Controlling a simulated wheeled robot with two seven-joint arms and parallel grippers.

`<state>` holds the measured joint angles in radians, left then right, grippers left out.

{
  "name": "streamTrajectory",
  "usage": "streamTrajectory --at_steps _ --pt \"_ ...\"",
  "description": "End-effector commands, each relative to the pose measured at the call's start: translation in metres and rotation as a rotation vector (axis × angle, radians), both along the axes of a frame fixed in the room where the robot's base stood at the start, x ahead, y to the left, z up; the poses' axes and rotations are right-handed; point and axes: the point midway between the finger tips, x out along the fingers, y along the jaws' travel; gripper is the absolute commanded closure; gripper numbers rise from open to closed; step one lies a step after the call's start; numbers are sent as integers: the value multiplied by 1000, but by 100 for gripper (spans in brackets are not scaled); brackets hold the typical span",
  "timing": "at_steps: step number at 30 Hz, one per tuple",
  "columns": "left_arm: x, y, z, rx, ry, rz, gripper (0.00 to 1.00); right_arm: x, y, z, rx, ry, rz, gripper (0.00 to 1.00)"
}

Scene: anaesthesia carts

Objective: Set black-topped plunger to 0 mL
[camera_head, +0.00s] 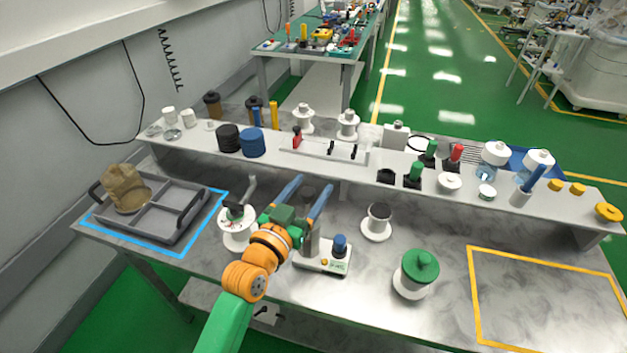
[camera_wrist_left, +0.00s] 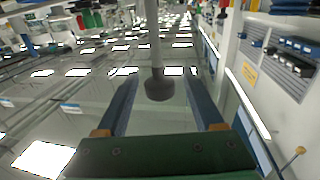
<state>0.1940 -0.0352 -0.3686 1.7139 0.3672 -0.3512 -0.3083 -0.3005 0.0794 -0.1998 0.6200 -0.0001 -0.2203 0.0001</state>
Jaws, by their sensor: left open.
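A small white device (camera_head: 322,262) with a green-lit display, a yellow button and a blue knob (camera_head: 339,243) stands near the middle of the bench. The display's figures are too small to read. A grey column rises at its left side. The dark plunger top (camera_head: 308,192) shows faintly above it; in the left wrist view it is a dark knob (camera_wrist_left: 160,86) on a grey rod. My left gripper (camera_head: 306,189) is open, with its blue fingers on either side of this knob. The knob appears apart from both fingers. My right gripper is not in view.
A white crank-handled device (camera_head: 238,232) stands close left of my wrist. The raised shelf (camera_head: 275,160) runs behind. The yellow-outlined area (camera_head: 540,300) is clear.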

Motion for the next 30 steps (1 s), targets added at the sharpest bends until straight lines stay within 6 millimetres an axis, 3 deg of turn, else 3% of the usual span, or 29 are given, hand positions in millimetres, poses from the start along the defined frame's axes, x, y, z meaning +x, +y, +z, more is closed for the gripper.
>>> streamTrajectory --at_steps 5,13,14,21,30 --pt "16 -8 0 1 0 0 31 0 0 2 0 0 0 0" --pt "18 -10 -1 1 2 0 31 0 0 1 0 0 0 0" --pt "18 -10 -1 1 2 0 33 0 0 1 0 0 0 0" --pt "18 -10 -1 2 2 1 98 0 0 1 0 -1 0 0" --pt "18 -9 -1 2 2 1 100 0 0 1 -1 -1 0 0"
